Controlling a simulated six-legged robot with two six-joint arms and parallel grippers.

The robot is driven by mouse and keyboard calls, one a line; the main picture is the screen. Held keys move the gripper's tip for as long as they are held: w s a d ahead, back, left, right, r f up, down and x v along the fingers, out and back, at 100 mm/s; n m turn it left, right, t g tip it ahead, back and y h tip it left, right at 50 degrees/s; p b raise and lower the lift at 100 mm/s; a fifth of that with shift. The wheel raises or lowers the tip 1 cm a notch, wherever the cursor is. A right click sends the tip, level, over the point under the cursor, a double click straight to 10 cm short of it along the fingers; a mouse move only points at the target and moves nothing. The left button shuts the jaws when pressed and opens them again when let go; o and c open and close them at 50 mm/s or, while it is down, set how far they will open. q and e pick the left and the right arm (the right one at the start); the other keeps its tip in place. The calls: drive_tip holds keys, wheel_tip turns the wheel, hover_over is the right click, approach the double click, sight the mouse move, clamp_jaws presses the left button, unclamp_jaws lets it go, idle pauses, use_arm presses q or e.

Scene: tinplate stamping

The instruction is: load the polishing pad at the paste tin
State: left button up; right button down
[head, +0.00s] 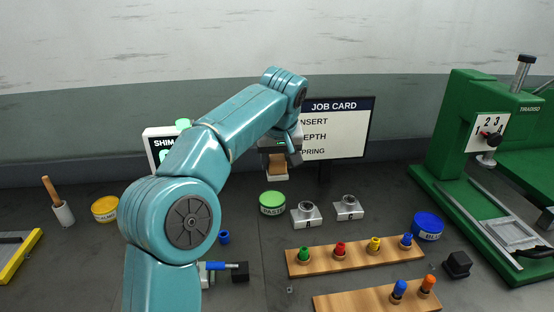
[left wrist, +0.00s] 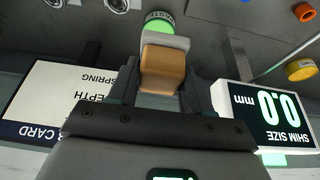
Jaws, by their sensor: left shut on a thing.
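My left gripper (head: 279,154) is shut on the polishing pad (head: 278,168), a tan wooden block with a pale pad face underneath. The gripper points down, and in the left wrist view (left wrist: 160,88) its two fingers stand either side of the block (left wrist: 162,70). The green-lidded paste tin (head: 272,203), labelled PASTE, stands on the bench just below and in front of the pad. The tin also shows beyond the pad in the left wrist view (left wrist: 160,24). The pad appears above the tin, apart from it. My right gripper is not in view.
The job card (head: 338,130) and shim display (head: 160,146) stand behind. Metal blocks (head: 307,215) and wooden peg racks (head: 350,256) lie right of the tin. A blue tin (head: 428,226) and green press (head: 470,150) are farther right. A yellow tin (head: 105,208) is left.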

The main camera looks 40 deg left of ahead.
use_arm(q)
drive_tip(key=shift+w+r, duration=0.15)
drive_tip(key=shift+w, duration=0.3)
drive_tip(key=w+a+f+p, duration=0.2)
drive_tip(key=w+a+p, duration=0.1)
drive_tip(key=w+p, duration=0.4)
drive_tip(key=shift+s+a+f+p, duration=0.2)
drive_tip(key=shift+a+f+p, duration=0.75)
drive_tip(key=shift+f, duration=1.3)
drive_tip(key=shift+s+a+f+p, duration=0.15)
drive_tip(key=shift+a+f+p, duration=0.85)
drive_tip(key=shift+f, duration=1.2)
drive_tip(key=shift+s+a+f+p, duration=0.2)
drive_tip(key=shift+a+f+p, duration=0.75)
drive_tip(key=shift+f, duration=1.3)
drive_tip(key=shift+d, duration=0.15)
drive_tip(key=shift+f+b, duration=0.45)
drive_tip(key=shift+f, duration=0.1)
drive_tip(key=shift+f+b, duration=0.15)
drive_tip(key=shift+b, duration=0.2)
